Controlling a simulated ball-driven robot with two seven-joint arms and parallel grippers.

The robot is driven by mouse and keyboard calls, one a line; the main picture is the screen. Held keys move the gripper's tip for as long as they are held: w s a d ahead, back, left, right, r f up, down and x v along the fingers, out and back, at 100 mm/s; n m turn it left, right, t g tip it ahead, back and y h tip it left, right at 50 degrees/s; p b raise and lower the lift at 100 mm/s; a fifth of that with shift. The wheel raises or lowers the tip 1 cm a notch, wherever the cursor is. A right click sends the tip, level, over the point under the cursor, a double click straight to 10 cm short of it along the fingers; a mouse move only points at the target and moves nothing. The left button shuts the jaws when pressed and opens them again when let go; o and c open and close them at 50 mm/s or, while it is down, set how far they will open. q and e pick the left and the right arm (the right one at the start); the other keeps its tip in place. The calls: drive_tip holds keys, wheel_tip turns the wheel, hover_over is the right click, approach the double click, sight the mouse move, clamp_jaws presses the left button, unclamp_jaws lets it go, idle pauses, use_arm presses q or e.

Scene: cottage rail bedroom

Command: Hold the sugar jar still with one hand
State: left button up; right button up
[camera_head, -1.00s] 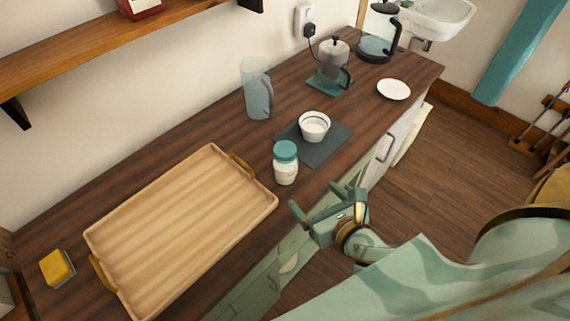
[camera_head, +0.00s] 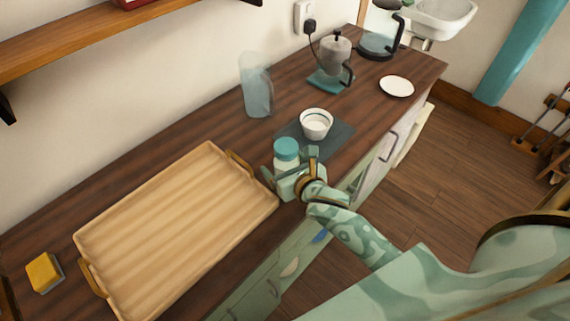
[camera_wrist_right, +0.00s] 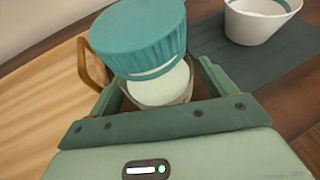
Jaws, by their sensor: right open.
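The sugar jar (camera_head: 287,156) is a small clear jar with pale contents and a teal lid. In the right wrist view the jar's teal lid (camera_wrist_right: 140,38) is large and close, and the jar body (camera_wrist_right: 160,85) lies between the open fingers (camera_wrist_right: 160,92). I cannot tell whether either finger touches the glass. My left gripper is not in view.
A wooden tray (camera_head: 90,238) lies left of the jar, its handle (camera_head: 239,160) close to my gripper. A white bowl (camera_head: 316,124) stands on a grey mat (camera_head: 338,136) just behind.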

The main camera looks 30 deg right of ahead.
sight(290, 159)
drive_tip(key=shift+c, duration=0.5)
drive_tip(key=c, duration=1.2)
drive_tip(key=shift+w+r+p, duration=0.1)
drive_tip(key=shift+r+p, duration=0.2)
drive_tip(key=shift+r, duration=0.2)
wheel_tip(290, 159, up, 3)
drive_tip(key=shift+f+p, duration=0.1)
drive_tip(key=shift+p, duration=0.7)
drive_tip(key=w+r+p+v, duration=0.1)
drive_tip(key=p+v, duration=0.3)
drive_tip(key=v, duration=1.2)
wheel_tip(290, 159, up, 2)
drive_tip(key=shift+s+d, duration=0.2)
drive_tip(key=o, duration=0.5)
drive_tip(key=c, duration=0.6)
